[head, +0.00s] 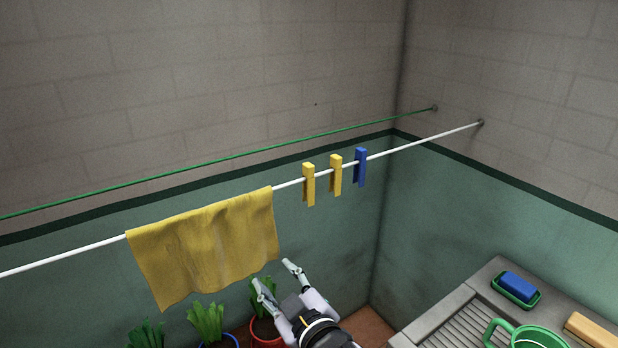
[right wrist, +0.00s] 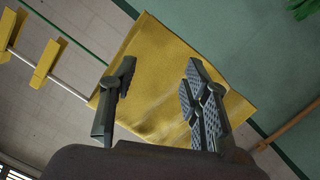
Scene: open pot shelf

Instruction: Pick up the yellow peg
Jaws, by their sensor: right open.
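Two yellow pegs are clipped on the white line: a left one (head: 309,185) and a right one (head: 335,175), side by side and apart. In the right wrist view, yellow pegs show at the left edge, one near the top corner (right wrist: 7,24) and one closer to the cloth (right wrist: 45,63). My right gripper (head: 273,275) is open, below the line and below the pegs, by the cloth's lower right corner. In the right wrist view its open fingers (right wrist: 157,72) show against the cloth, with nothing between them. My left gripper is not in view.
A yellow cloth (head: 205,245) hangs on the white line (head: 430,138), left of the pegs. A blue peg (head: 361,168) is right of them. A green line (head: 230,158) runs behind. Potted plants (head: 207,322) stand below; a counter with a blue sponge (head: 520,286) is at right.

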